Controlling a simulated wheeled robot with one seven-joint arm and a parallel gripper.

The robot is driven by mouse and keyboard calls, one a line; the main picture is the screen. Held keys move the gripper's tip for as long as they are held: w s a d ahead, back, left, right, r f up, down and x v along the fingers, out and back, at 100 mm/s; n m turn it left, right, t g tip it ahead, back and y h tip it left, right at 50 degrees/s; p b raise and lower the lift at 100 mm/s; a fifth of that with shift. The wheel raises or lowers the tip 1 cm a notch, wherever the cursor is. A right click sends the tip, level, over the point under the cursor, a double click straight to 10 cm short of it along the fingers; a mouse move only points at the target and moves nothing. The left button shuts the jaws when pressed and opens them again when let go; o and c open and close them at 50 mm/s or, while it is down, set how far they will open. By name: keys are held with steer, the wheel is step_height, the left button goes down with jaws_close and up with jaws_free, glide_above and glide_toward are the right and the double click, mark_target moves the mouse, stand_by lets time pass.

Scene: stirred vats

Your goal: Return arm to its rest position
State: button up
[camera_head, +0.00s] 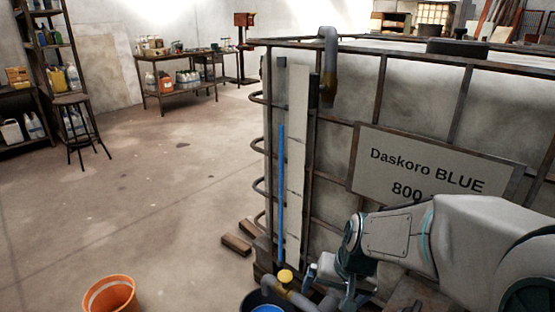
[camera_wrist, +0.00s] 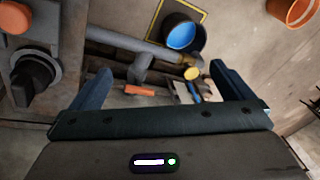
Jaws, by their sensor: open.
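My arm reaches in from the right in the head view. My gripper (camera_head: 330,283) is at the bottom, close to the pipe outlet with a yellow cap or knob (camera_head: 285,276). In the wrist view my gripper (camera_wrist: 165,85) has its two fingers wide apart, with nothing held between them. The yellow part (camera_wrist: 191,73) shows beyond the fingers, beside a grey pipe (camera_wrist: 135,45). A dark bucket holding blue liquid (camera_wrist: 181,35) lies beyond; only its top edge shows in the head view (camera_head: 265,309).
A caged tank labelled Daskoro BLUE (camera_head: 425,168) fills the right side, close to my arm. An orange bucket (camera_head: 110,295) stands on the floor at lower left. A stool (camera_head: 78,125) and a work table (camera_head: 175,85) are farther back. The floor at left-centre is clear.

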steer(key=s+r+n+p, duration=0.1)
steer(key=s+r+p, duration=0.2)
steer(key=r+p, duration=0.4)
steer(key=s+r+n+h+p, duration=0.1)
steer(key=s+r+p, duration=0.1)
steer(key=r+p, duration=0.5)
steer(key=s+r+n+p, duration=0.1)
steer(key=s+r+p, duration=0.2)
steer(key=r+p, duration=0.5)
step_height(320, 180, up, 7)
steer(key=shift+s+a+r+h, duration=0.1)
steer(key=shift+s+a+h, duration=0.2)
steer(key=shift+a, duration=0.05)
